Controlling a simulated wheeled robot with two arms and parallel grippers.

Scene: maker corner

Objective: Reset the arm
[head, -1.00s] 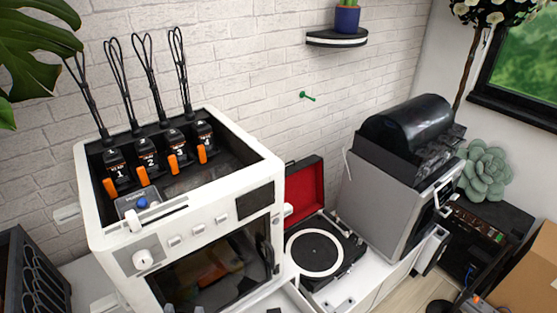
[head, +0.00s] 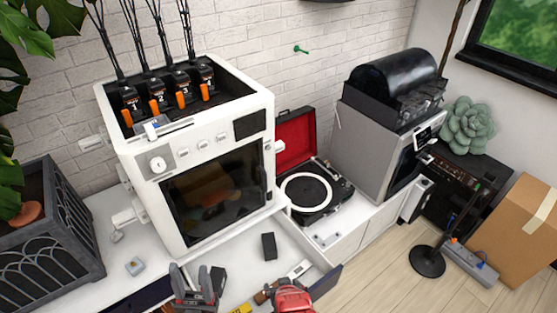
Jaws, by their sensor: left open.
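My left gripper (head: 197,285) is at the bottom of the head view, left of centre. Its two grey fingers with red parts point up and are apart, with no object seen held between them. It shows in front of the open drawer (head: 325,283) under the white machine; how high it is above the drawer I cannot tell. My right gripper is not in view.
The drawer holds a black block (head: 268,246) and a red item (head: 292,297), cut off below. A turntable (head: 314,194), grey machine (head: 362,150), black stand (head: 428,262) and cardboard box (head: 515,230) are to the right.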

